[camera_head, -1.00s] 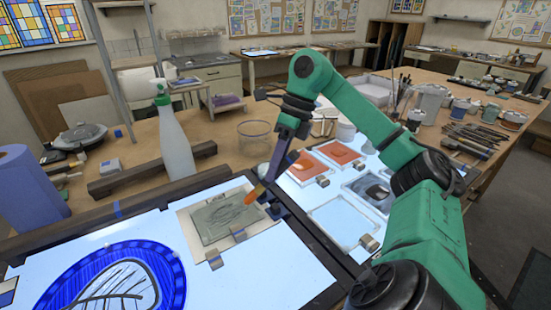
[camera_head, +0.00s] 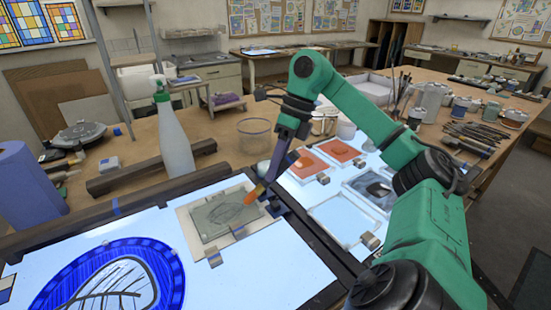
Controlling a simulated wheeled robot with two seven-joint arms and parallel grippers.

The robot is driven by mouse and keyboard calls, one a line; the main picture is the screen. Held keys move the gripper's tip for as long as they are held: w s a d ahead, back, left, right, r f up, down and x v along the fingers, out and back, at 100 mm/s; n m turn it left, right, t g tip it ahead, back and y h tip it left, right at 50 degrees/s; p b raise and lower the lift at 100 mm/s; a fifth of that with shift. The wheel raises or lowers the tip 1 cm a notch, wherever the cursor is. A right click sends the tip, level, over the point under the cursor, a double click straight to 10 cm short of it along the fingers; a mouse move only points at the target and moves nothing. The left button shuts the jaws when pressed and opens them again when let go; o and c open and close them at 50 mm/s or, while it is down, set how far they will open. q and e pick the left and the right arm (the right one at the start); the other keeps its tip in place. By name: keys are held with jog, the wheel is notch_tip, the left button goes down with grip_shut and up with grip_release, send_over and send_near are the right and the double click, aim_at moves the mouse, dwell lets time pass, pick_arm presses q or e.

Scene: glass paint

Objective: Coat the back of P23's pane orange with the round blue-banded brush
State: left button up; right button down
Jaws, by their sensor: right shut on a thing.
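A grey pane (camera_head: 222,214) with a dark leaf-like line drawing lies flat in a pale frame on the lit panel, held by small metal clips; I cannot read a label to tell whether it is P23. My right gripper (camera_head: 270,190) is at the pane's right edge, shut on a slim brush (camera_head: 251,196) whose orange-tipped end points down-left over that edge. I cannot tell whether the tip touches the glass, and the brush's blue band is not clear. No orange coat shows on the pane. My left gripper is out of view.
Trays with orange (camera_head: 341,151) and dark (camera_head: 377,189) contents lie to the right, beside an empty pale tray (camera_head: 343,220). A spray bottle (camera_head: 172,135) and a clear bowl (camera_head: 254,134) stand behind. A round blue glass piece (camera_head: 105,282) lies front left.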

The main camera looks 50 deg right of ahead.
aim_at(263, 188)
jog(key=shift+w+a+r+p, duration=0.15)
jog(key=shift+w+a+p, duration=0.05)
jog(key=shift+a+p, duration=0.6)
jog(key=shift+w+a+p, duration=0.2)
jog(key=shift+a+p, duration=0.1)
jog(key=shift+a, duration=0.5)
jog(key=w+a+p, duration=0.2)
jog(key=a+p, duration=0.7)
jog(key=shift+w+d+r+p, duration=0.1)
jog(key=shift+w+d+p, duration=0.2)
jog(key=shift+w+p, duration=0.5)
jog(key=shift+w+d+r+p, duration=0.15)
jog(key=shift+w+d+p, duration=0.15)
jog(key=shift+w+p, duration=0.5)
jog(key=shift+w+d+r+p, duration=0.1)
jog(key=shift+w+d+p, duration=0.2)
jog(key=shift+w+p, duration=0.5)
